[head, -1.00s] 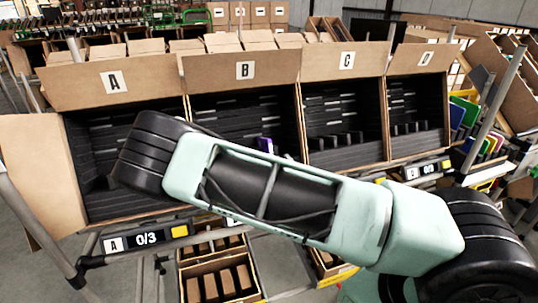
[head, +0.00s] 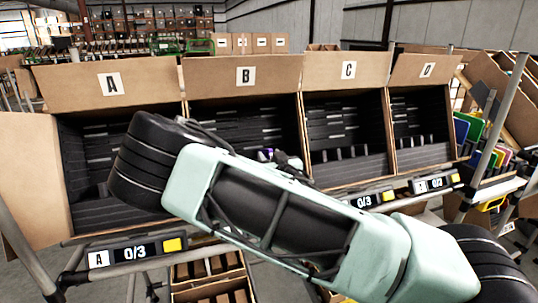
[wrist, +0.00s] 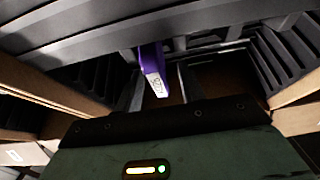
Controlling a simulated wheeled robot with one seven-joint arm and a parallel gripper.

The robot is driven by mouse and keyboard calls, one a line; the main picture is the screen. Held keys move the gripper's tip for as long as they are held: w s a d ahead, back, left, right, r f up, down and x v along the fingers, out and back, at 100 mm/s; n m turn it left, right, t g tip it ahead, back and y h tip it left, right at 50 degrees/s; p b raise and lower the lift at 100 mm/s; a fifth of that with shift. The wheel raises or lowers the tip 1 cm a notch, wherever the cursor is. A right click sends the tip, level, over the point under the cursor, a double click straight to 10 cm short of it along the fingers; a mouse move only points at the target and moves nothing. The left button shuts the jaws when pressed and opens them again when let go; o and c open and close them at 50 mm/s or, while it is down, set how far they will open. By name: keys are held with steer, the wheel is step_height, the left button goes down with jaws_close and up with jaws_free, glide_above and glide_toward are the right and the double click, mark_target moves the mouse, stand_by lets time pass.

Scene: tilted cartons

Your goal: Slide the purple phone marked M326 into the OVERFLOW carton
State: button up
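A purple phone (wrist: 153,62) with a white label stands in the black slotted insert of a carton. The label's print is too small to read surely. In the head view a bit of purple (head: 265,155) shows in carton B (head: 245,103), mostly hidden by my arm. My gripper (wrist: 164,92) is at the phone in the wrist view, its grey fingers apart on either side. The phone is close to the left finger, with a gap to the right finger; contact cannot be told. No carton with a readable OVERFLOW mark is in view.
Cartons A (head: 108,112), C (head: 348,90) and D (head: 426,84) stand tilted in the same row, with dividers between them. Counter displays (head: 135,252) line the front rail. Coloured flat items (head: 470,130) stand at the right. More cartons (head: 208,296) sit below.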

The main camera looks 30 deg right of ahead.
steer(key=shift+x, duration=0.95)
jaws_close()
steer(key=shift+s, duration=0.1)
steer(key=shift+s+a+r+p, duration=0.25)
steer(key=shift+s+r+p, duration=0.3)
steer(key=shift+s, duration=0.2)
steer(key=shift+s+a+r+p, duration=0.2)
steer(key=shift+s+r+p, duration=0.2)
steer(key=shift+s+r, duration=0.25)
steer(key=s+a+r+p, duration=0.3)
steer(key=s+r+p, duration=0.3)
steer(key=s+p, duration=0.4)
steer(key=p, duration=0.6)
steer(key=shift+s, duration=0.15)
